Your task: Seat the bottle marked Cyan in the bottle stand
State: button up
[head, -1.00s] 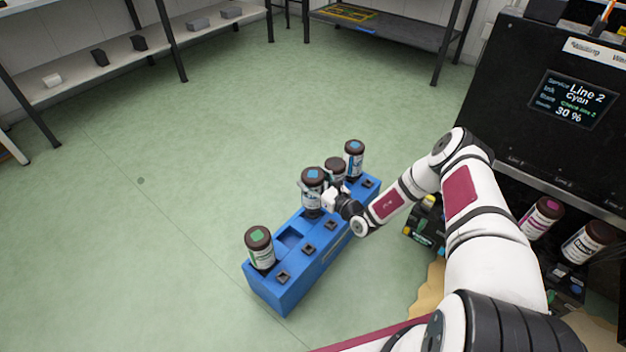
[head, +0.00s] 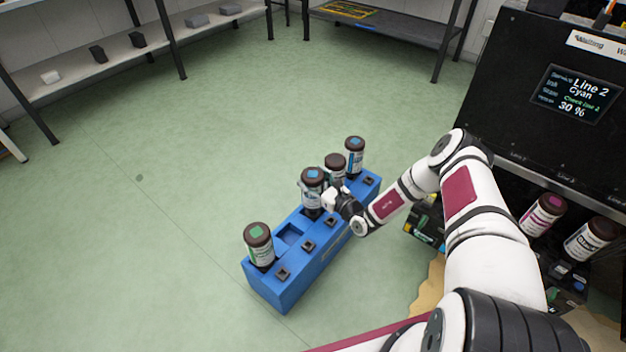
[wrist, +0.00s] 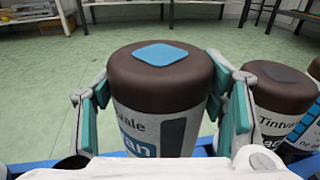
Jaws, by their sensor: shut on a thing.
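The bottle with a dark brown cap and bright blue square (head: 311,187) stands upright at the blue bottle stand (head: 275,291). In the wrist view the same bottle (wrist: 165,80) shows a label ending in "an"; the rest of the word is hidden. My gripper (head: 323,197) is shut on this bottle from the side, with teal finger pads on both flanks in the wrist view (wrist: 165,112). The bottle's base is partly hidden, so I cannot tell how deep it sits. An empty square pocket (head: 290,235) lies just in front of it.
A green-marked bottle (head: 259,246) stands at the stand's near end. A grey-marked bottle (head: 336,164) and another blue-marked bottle (head: 355,158) stand behind the held one. A black machine (head: 530,100) with tilted bottles is at right. The green floor at left is clear.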

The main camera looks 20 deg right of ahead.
jog(key=shift+f, duration=0.2)
jog(key=shift+f+b, duration=0.6)
jog(key=shift+f, duration=0.25)
jog(key=shift+f+b, duration=0.25)
jog(key=shift+b, duration=0.1)
jog(key=o, duration=1.9)
jog(key=shift+o, duration=0.7)
jog(key=shift+s, duration=0.15)
